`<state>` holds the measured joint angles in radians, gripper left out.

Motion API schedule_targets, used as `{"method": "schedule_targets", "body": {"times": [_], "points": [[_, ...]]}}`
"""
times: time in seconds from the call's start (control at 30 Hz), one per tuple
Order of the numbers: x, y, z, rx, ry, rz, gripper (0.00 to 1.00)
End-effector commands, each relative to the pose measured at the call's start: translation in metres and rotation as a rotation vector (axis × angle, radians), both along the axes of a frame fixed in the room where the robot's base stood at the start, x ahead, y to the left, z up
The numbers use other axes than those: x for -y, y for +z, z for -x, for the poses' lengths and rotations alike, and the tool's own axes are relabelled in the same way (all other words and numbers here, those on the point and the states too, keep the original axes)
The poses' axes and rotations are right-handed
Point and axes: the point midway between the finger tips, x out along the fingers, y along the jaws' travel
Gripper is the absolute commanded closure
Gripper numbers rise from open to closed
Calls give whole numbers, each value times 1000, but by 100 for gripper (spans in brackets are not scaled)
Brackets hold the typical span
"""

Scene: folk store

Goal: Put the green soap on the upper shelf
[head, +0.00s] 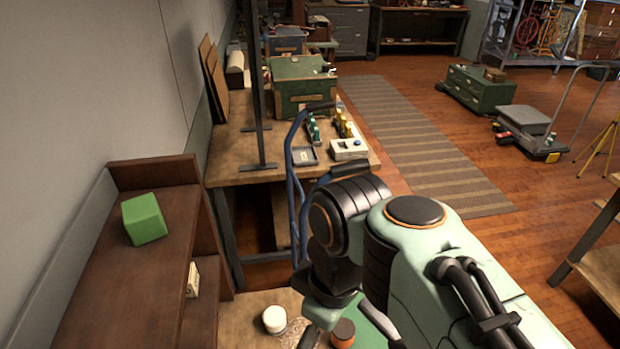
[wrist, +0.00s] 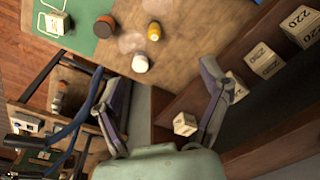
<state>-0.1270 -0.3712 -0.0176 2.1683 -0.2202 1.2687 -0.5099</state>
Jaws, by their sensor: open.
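The green soap (head: 145,219) is a plain green block. It rests on the top level of the brown wooden shelf (head: 112,282) at the left of the head view, close to the wall. It does not show in the wrist view. My gripper (wrist: 168,84) is open, with its two fingers spread apart and nothing held between them. In the head view my arm hides most of the gripper, to the right of the shelf and apart from the soap.
Cream blocks marked 220 (wrist: 265,61) stand on the shelf's lower level; one cream block (head: 192,280) shows in the head view. A blue hand truck (head: 292,175) stands beyond.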

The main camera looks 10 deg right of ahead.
Motion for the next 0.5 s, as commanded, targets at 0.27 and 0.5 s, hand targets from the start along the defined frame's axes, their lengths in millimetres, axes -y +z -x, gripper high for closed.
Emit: {"method": "schedule_targets", "body": {"times": [0.27, 0.5], "points": [[30, -70, 70, -111, -685, -8, 24], [31, -74, 74, -120, -729, -6, 24]]}}
